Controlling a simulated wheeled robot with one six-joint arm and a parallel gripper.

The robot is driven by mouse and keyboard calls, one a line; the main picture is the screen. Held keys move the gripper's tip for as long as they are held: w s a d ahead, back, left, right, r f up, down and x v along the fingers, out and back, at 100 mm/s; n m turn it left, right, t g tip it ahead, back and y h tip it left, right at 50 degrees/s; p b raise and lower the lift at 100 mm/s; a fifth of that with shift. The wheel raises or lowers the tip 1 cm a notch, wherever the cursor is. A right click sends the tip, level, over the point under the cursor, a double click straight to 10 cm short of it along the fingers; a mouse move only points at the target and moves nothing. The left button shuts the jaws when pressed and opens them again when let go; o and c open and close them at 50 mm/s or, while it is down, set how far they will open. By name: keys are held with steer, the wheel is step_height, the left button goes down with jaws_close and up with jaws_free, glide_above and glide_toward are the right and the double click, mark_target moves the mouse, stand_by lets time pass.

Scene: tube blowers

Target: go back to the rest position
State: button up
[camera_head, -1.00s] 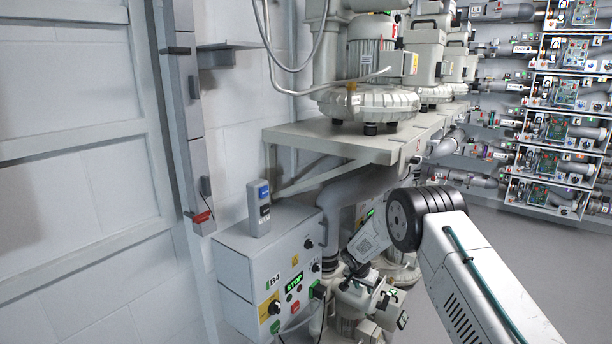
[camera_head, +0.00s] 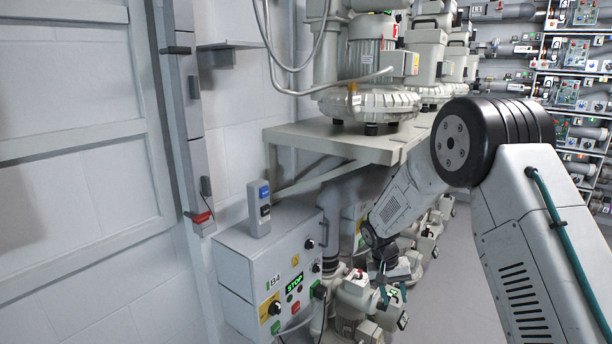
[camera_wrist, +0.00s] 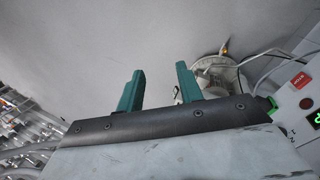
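My gripper (camera_head: 393,294) hangs low in the head view, right of the control box, with its teal fingers pointing down. In the wrist view the two teal fingers of my gripper (camera_wrist: 160,88) stand apart, with nothing held between them. My arm is raised and bent in the right half of the head view, its black elbow joint in front of the pump shelf's right end. The arm hides part of the machinery behind it.
The grey control box (camera_head: 268,270), marked B4 with a green STOP display, is left of my gripper. Blowers (camera_head: 368,103) stand on a shelf (camera_head: 340,140) above. Pumps and pipes (camera_head: 355,300) are close to the gripper. Grey floor (camera_head: 450,285) is open to the right.

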steer(key=s+d+r+n+g+y, duration=0.1)
steer(key=s+d+r+n, duration=0.1)
steer(key=s+r, duration=1.8)
steer(key=s+r+t+y, duration=0.1)
steer(key=s+r, duration=0.3)
steer(key=s, duration=0.6)
steer(key=s+r+t+y, duration=0.1)
steer(key=s+r, duration=0.4)
steer(key=s, duration=0.5)
steer(key=shift+s+t, duration=0.2)
steer(key=shift+t, duration=0.7)
steer(key=shift+r, duration=0.1)
